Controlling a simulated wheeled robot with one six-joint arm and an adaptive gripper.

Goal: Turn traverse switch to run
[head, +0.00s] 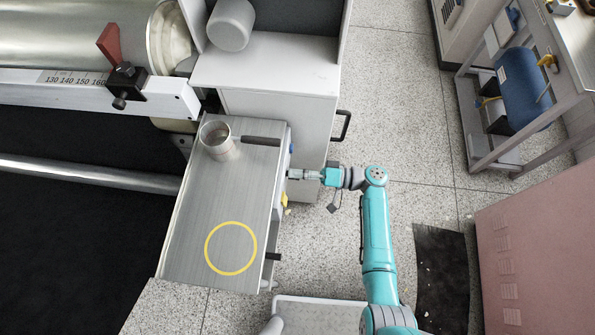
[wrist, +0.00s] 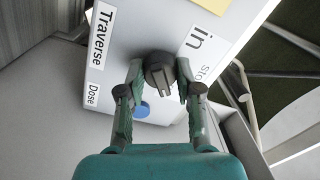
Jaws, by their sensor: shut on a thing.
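The traverse switch is a dark round knob (wrist: 160,68) with a raised ridge, on a light panel (wrist: 112,72) in the wrist view. A "Traverse" label (wrist: 101,38) is to its left. To its right are partly hidden lettering ending in "n" (wrist: 197,39) and "Sto" (wrist: 201,70). My gripper (wrist: 160,84) has one finger on each side of the knob and is shut on it. The ridge points toward the lower right of the wrist view. In the head view my gripper (head: 292,174) is at the right side of the metal-topped box, and the knob is hidden there.
A blue button (wrist: 141,109) and a "Dose" label (wrist: 92,94) are close below the knob. A grey cabinet (head: 270,110) stands behind. Speckled floor (head: 400,110) lies open to the right.

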